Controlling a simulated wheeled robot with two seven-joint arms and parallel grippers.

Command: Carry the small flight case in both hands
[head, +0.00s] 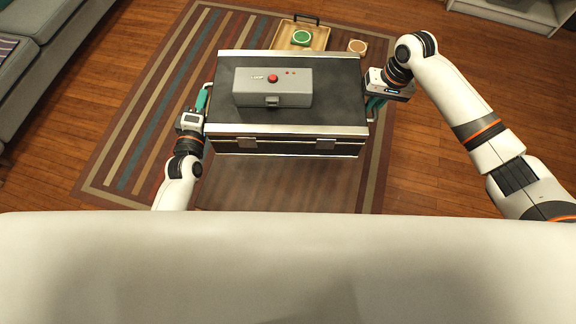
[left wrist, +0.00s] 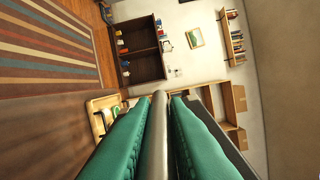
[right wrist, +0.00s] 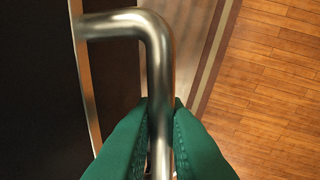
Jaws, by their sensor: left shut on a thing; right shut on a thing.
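The small flight case (head: 288,131) is black with silver edges and two front latches. It hangs level between my two arms in the head view. My left gripper (head: 202,101) has teal fingers shut on the metal handle at the case's left side; the handle bar (left wrist: 158,125) runs between the fingers in the left wrist view. My right gripper (head: 375,103) is shut on the right handle (right wrist: 157,62), a bent metal bar between the teal fingers in the right wrist view. The case's underside is hidden.
A grey box with a red button (head: 273,88) lies on the lid. Beyond the case are a wooden tray (head: 318,43) with a green item and a small round tan thing (head: 357,46). A striped rug (head: 130,150) lies below; a grey sofa (head: 40,60) stands left. Wood floor is clear right.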

